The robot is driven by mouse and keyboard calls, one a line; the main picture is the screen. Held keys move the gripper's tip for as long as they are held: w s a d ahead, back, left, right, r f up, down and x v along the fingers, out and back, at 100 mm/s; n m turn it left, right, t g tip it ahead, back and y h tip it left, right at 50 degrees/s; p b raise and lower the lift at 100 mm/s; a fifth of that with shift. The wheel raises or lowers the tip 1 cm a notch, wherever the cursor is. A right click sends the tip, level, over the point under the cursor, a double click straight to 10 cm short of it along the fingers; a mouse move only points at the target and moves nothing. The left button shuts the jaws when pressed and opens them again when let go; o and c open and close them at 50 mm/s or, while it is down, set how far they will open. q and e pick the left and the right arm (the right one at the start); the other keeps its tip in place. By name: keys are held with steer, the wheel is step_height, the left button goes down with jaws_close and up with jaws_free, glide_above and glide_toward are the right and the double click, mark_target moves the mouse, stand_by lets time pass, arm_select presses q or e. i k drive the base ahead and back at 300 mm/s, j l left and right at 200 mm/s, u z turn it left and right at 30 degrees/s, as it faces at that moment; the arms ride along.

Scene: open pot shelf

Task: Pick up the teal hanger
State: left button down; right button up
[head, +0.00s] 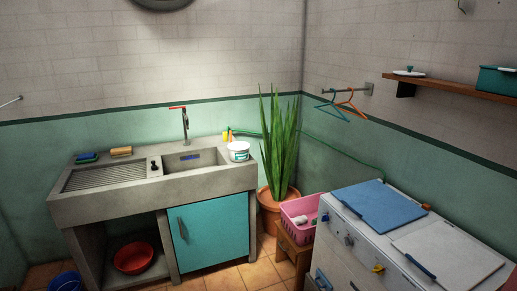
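The teal hanger (331,108) hangs from a short metal wall rail (352,90) on the right-hand wall, above and left of the white appliance. An orange hanger (352,103) hangs beside it on the same rail, to its right, and the two look close together or overlapping in this view. Neither of my grippers is in the head view.
A tall potted plant (279,150) stands in the corner left of the hangers. Below are a pink basket (297,222) on a wooden stool (291,248) and a white appliance (352,236) with a blue lid. A wooden shelf (450,88) juts out at right.

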mark_target(347, 121)
steer(key=i+z, duration=0.1)
steer(key=i, duration=0.4)
steer(key=i+j+z, duration=0.1)
steer(key=i, duration=0.4)
steer(key=i+j+z, duration=0.15)
steer(key=i, duration=0.35)
steer(key=i+j+z, duration=0.1)
steer(key=i, duration=0.4)
steer(key=j, duration=0.1)
